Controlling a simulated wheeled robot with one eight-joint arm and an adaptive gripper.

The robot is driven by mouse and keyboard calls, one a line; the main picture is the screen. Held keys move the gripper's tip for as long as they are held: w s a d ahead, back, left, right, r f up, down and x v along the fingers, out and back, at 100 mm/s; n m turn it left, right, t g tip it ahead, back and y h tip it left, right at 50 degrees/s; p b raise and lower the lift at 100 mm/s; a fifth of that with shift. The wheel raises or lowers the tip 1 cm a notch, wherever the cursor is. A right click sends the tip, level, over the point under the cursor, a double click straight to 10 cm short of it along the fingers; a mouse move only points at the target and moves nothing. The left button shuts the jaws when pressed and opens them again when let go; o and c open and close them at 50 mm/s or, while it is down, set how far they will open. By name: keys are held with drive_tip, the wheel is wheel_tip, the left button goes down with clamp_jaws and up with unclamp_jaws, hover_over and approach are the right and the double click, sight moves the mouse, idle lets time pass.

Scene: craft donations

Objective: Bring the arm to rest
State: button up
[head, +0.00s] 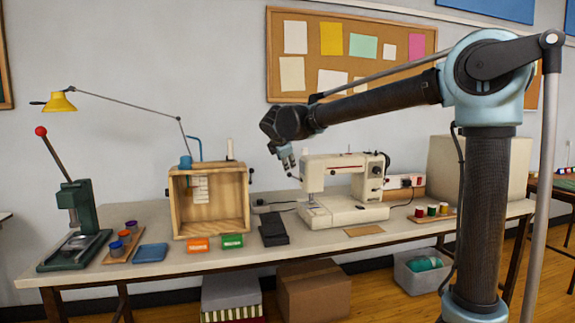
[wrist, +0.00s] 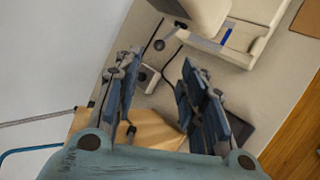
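My arm reaches from the right of the head view over the back of the long table (head: 385,230). My gripper (head: 289,163) hangs at its end, pointing down, above the gap between the wooden box and the sewing machine. In the wrist view the two fingers of my gripper (wrist: 160,90) stand apart with nothing between them, so it is open and empty. The cream sewing machine (head: 335,180) stands just right of and below my gripper. It also shows at the top of the wrist view (wrist: 195,12).
An open wooden box (head: 247,215) with tags inside stands left of my gripper. A green hand press (head: 75,215) and a yellow lamp (head: 60,102) are farther left. Thread spools (head: 432,210) lie at right.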

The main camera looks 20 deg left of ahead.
drive_tip(key=s+d+f+m+g+h, duration=0.1)
drive_tip(key=s+d+f+m, duration=0.2)
drive_tip(key=d, duration=0.9)
drive_tip(key=s+d+f+m+g+h, duration=0.15)
drive_tip(key=d+f+m, duration=0.3)
drive_tip(key=d, duration=0.75)
drive_tip(key=s+d+f+m+g+h, duration=0.1)
drive_tip(key=s+d+f+m+g, duration=0.3)
drive_tip(key=d, duration=0.9)
drive_tip(key=s+d+f+m+y, duration=0.1)
drive_tip(key=s+d+f+m, duration=0.6)
drive_tip(key=s+f, duration=0.2)
drive_tip(key=s+d+f+m+g+y, duration=0.1)
drive_tip(key=s+d+f+m, duration=0.6)
drive_tip(key=s, duration=0.6)
wheel_tip(320, 180, down, 2)
drive_tip(key=shift+d+f, duration=0.15)
drive_tip(key=shift+d, duration=0.1)
